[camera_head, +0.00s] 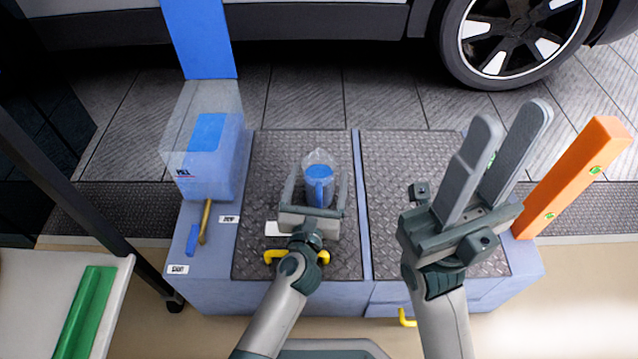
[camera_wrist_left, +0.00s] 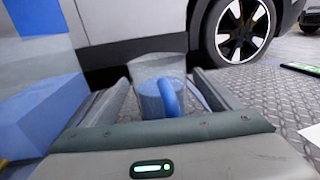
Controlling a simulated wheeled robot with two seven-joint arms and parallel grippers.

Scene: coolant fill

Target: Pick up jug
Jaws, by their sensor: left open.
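The jug (camera_head: 319,177) is a clear vessel with blue contents and a blue handle, standing upright on the dark textured top of the blue cabinet. My left gripper (camera_head: 316,186) is open, with one finger on each side of the jug. In the left wrist view the jug (camera_wrist_left: 160,92) stands between the fingers (camera_wrist_left: 164,96), its handle facing the palm. I cannot tell whether the fingers touch it. My right gripper (camera_head: 513,122) is raised at the right, fingers apart and empty, away from the jug.
A translucent container (camera_head: 205,150) with blue liquid stands at the cabinet's left. An orange bar (camera_head: 572,178) stands at the right edge. Yellow handles (camera_head: 283,256) are at the front. A car wheel (camera_head: 515,38) is behind. A green strip (camera_head: 84,310) lies on a white surface at lower left.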

